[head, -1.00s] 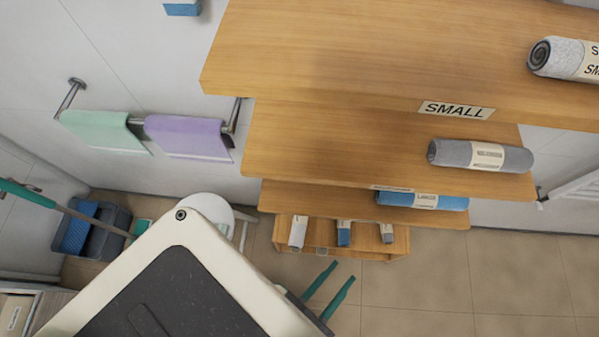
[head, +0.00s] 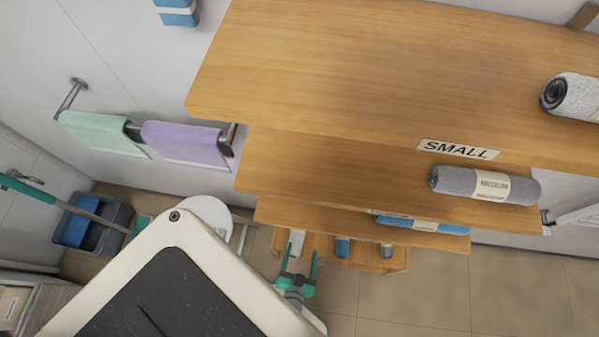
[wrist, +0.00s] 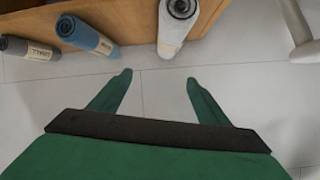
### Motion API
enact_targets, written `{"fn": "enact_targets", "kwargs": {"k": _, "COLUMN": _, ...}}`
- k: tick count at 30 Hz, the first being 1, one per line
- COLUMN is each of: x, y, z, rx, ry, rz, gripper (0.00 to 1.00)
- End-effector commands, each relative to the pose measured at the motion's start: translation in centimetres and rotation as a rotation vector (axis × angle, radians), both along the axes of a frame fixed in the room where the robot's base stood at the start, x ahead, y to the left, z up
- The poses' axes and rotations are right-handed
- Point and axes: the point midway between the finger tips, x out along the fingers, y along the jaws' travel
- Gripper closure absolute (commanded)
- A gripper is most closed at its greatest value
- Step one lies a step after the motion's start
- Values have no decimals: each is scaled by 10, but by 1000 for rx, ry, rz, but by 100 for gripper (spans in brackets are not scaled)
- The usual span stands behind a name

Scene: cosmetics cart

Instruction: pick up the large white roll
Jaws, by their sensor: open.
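A white roll (head: 297,240) lies on the lowest wooden shelf, its end toward the front edge. It also shows in the wrist view (wrist: 174,27) at the top, its dark hollow end facing me. Its label cannot be read. My gripper (head: 300,258) has green fingers, spread apart, just in front of this roll in the head view. In the wrist view the gripper (wrist: 159,78) is empty, with only floor between its fingertips. The roll lies beyond them, slightly right of the middle. The shelves above hide part of the roll in the head view.
A blue roll (wrist: 87,36) and a grey roll labelled small (wrist: 28,47) lie left of the white one. Wooden shelves overhang above, one holding a grey roll (head: 485,185). A white stool (head: 208,213) stands left of my gripper. Floor in front is clear.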

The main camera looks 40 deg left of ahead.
Motion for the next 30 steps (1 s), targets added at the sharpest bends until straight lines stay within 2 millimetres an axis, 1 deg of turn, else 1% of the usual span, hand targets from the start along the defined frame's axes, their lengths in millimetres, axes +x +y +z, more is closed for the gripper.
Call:
{"fn": "enact_targets", "kwargs": {"k": 1, "x": 2, "y": 8, "z": -16, "rx": 6, "ry": 18, "rz": 24, "gripper": 30}}
{"fn": "enact_targets", "kwargs": {"k": 3, "x": 3, "y": 15, "z": -31, "rx": 14, "ry": 37, "rz": 47, "gripper": 30}}
{"fn": "enact_targets", "kwargs": {"k": 6, "x": 3, "y": 22, "z": -44, "rx": 20, "ry": 57, "rz": 68, "gripper": 30}}
{"fn": "enact_targets", "kwargs": {"k": 10, "x": 9, "y": 29, "z": -54, "rx": 22, "ry": 64, "rz": 76, "gripper": 30}}
{"fn": "enact_targets", "kwargs": {"k": 18, "x": 36, "y": 48, "z": -70, "rx": 24, "ry": 64, "rz": 74, "gripper": 30}}
{"fn": "enact_targets", "kwargs": {"k": 26, "x": 46, "y": 56, "z": -78, "rx": 21, "ry": 64, "rz": 77, "gripper": 30}}
{"fn": "enact_targets", "kwargs": {"k": 30, "x": 58, "y": 66, "z": -86, "rx": 23, "ry": 64, "rz": 81, "gripper": 30}}
